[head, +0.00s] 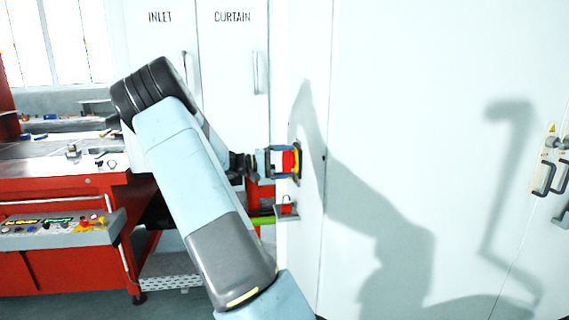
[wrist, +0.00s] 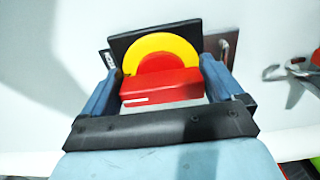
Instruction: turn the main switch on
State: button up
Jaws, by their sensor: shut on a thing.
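The main switch has a red handle (wrist: 160,88) on a yellow disc (wrist: 182,50) with a dark backing plate (wrist: 122,44). It is fixed to the pale cabinet wall. In the head view the red handle (head: 288,161) shows edge-on at the end of my arm. My gripper (wrist: 160,90) is shut on the red handle, with one blue finger on each side. It also shows in the head view (head: 282,162). The handle's bar lies roughly across the wrist picture, with a small white mark near its left end. The lower part of the dial is hidden behind the handle.
Tall white doors marked INLET (head: 160,80) and CURTAIN (head: 232,80) stand behind my arm. A red machine with a button panel (head: 60,232) is at left. A small shelf (head: 287,212) with a red item is below the switch. Door handles (head: 545,178) are far right.

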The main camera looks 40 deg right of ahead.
jog(key=shift+f, duration=0.1)
dwell(0.3)
jog(key=o, duration=0.7)
jog(key=shift+w+a, duration=0.1)
jog(key=v, duration=1.3)
jog(key=shift+w+a+f, duration=0.1)
jog(key=shift+w+a, duration=0.05)
jog(key=shift+a, duration=0.15)
